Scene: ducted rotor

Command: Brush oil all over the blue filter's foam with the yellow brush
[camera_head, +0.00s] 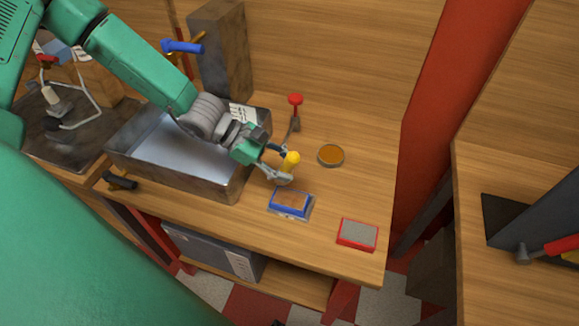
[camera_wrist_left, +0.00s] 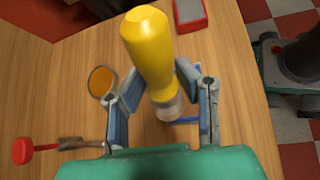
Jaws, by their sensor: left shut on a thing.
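My left gripper (camera_head: 279,165) is shut on the yellow brush (camera_head: 291,161). In the left wrist view the brush (camera_wrist_left: 149,48) stands between its fingers (camera_wrist_left: 159,90), with a pale metal collar below the handle; the bristles are hidden. The blue filter (camera_head: 272,206) lies on a grey plate (camera_head: 297,217) near the table's front edge, its brownish-orange foam (camera_head: 291,199) facing up. The brush is above and behind the filter in the head view, seemingly apart from it. Only a sliver of blue frame (camera_wrist_left: 187,121) shows in the left wrist view. A round dish of amber oil (camera_head: 331,155) stands to the right.
A red-framed filter with grey foam (camera_head: 358,234) lies at the front right. A red-handled tool (camera_head: 295,102) is behind the gripper. Wood around the dish is clear.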

